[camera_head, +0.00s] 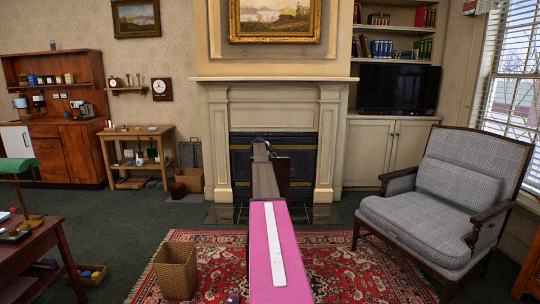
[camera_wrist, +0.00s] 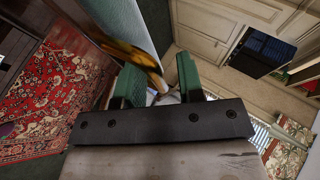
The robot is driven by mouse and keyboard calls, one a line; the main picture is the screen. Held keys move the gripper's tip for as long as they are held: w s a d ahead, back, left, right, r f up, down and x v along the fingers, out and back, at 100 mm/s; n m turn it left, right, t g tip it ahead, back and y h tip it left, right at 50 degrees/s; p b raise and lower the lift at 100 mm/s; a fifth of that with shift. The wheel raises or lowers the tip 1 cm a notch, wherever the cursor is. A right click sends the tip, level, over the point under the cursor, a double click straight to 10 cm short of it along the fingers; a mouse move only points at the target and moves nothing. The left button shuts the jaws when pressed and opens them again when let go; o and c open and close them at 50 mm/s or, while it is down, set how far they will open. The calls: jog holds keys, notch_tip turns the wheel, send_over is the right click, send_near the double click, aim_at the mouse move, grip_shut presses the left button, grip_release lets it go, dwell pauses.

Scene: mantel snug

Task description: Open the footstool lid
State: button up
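I cannot make out a footstool or its lid for certain in either view. In the head view my outstretched arm covers the middle of the rug and part of the hearth, so anything behind it is hidden. A dark upright panel (camera_head: 284,172) shows just right of my arm in front of the fireplace; I cannot tell what it belongs to. My gripper (camera_wrist: 158,65) shows in the wrist view with its two green fingers apart and nothing clearly held between them. A blurred yellow-orange piece (camera_wrist: 130,48) lies close by the left finger.
A red patterned rug (camera_head: 350,268) covers the floor ahead. A wicker basket (camera_head: 176,271) stands on its left and a grey plaid armchair (camera_head: 440,212) on its right. A dark wooden desk (camera_head: 40,250) is at the left edge. The fireplace (camera_head: 217,145) stands behind.

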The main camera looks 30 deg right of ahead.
jog(key=v, duration=1)
jog(key=shift+r, duration=0.1)
